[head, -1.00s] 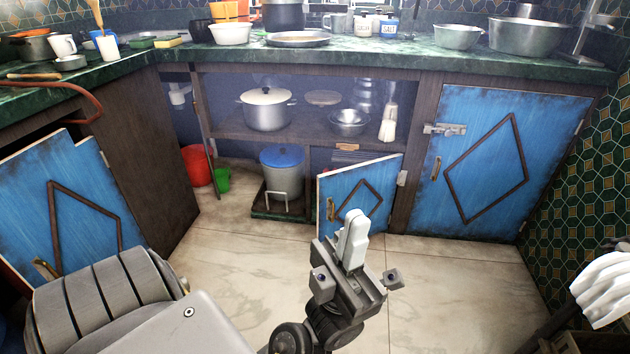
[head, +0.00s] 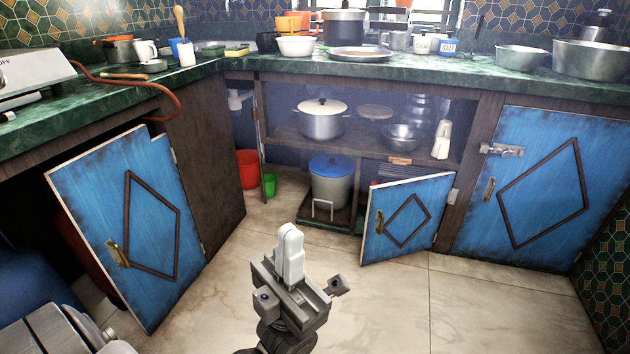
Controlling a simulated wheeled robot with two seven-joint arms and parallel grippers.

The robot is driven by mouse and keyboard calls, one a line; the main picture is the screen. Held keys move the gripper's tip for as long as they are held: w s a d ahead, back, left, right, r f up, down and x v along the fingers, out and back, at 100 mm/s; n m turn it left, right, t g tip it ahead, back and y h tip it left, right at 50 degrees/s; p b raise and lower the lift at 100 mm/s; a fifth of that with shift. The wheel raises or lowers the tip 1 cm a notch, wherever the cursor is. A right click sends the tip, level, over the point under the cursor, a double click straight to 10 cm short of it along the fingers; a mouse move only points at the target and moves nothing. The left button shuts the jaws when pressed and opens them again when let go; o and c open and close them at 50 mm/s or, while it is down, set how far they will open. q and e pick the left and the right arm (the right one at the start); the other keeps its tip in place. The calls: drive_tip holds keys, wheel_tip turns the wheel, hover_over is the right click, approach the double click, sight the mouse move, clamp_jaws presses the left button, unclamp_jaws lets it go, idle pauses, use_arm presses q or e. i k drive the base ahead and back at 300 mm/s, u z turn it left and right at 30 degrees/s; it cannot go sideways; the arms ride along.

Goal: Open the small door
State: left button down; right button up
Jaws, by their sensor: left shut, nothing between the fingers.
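The small door (head: 407,218) is a low blue panel with a dark diamond trim in the lower middle of the back cabinet. It hinges on its right side and stands partly open, its left edge swung out over the floor. Its brass handle (head: 379,221) is near that left edge. My left gripper (head: 290,252) is in front and to the left of the door in the picture, with its pale fingers shut together and empty. A gap shows between it and the door. My right gripper is not in view.
A larger blue door (head: 118,222) stands open at the left. A latched blue door (head: 545,190) is at the right. A lidded grey pot (head: 331,188) stands on a low base left of the small door. The tiled floor (head: 400,310) in front is clear.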

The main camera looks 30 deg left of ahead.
sight(403, 218)
drive_tip(key=u, duration=0.8)
drive_tip(key=i, duration=0.9)
drive_tip(key=z, duration=1.55)
